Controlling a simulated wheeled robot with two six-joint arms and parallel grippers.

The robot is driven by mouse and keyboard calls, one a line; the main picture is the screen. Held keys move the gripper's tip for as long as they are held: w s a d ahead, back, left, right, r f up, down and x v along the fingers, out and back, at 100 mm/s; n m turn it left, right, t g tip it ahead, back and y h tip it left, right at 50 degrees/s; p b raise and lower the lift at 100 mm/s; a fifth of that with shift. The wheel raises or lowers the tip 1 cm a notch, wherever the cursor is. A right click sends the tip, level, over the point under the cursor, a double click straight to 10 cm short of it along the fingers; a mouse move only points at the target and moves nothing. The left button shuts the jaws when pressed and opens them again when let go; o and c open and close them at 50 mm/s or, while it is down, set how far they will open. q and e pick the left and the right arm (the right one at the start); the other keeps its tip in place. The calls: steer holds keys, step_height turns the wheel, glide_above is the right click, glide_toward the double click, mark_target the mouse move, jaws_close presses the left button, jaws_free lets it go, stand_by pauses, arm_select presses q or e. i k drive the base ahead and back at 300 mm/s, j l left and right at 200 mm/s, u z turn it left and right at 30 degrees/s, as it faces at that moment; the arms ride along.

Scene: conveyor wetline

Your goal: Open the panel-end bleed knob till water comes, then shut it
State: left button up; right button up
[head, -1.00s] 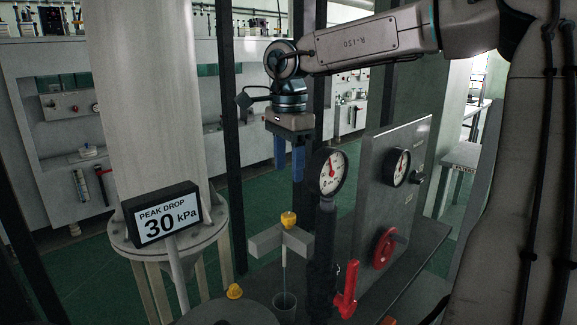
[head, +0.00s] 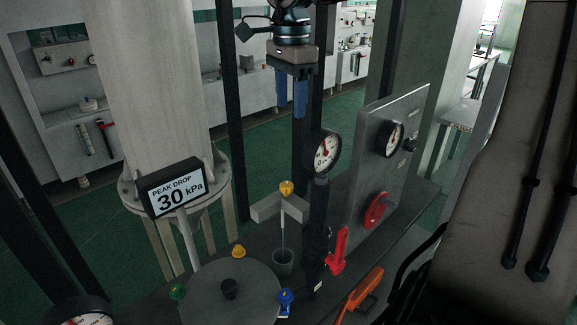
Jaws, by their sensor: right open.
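A yellow bleed knob (head: 286,188) sits on top of a pale block (head: 265,208) in front of the panel (head: 378,165). A thin pale vertical line (head: 282,233) runs from the block down to a dark cup (head: 283,262); I cannot tell whether it is water or a thin tube. My right gripper (head: 291,108) hangs above the knob, its two blue fingers pointing down, apart and empty. It does not touch the knob. My left gripper is not in view.
A red lever valve (head: 338,250), a pressure gauge (head: 322,152) and a red handwheel (head: 376,210) stand right of the knob. Yellow (head: 238,251), green (head: 177,291) and blue (head: 285,300) knobs surround a round lid (head: 225,300). A "PEAK DROP 30 kPa" sign (head: 174,187) stands left.

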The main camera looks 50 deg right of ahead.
mark_target(286, 186)
steer(key=k, duration=0.95)
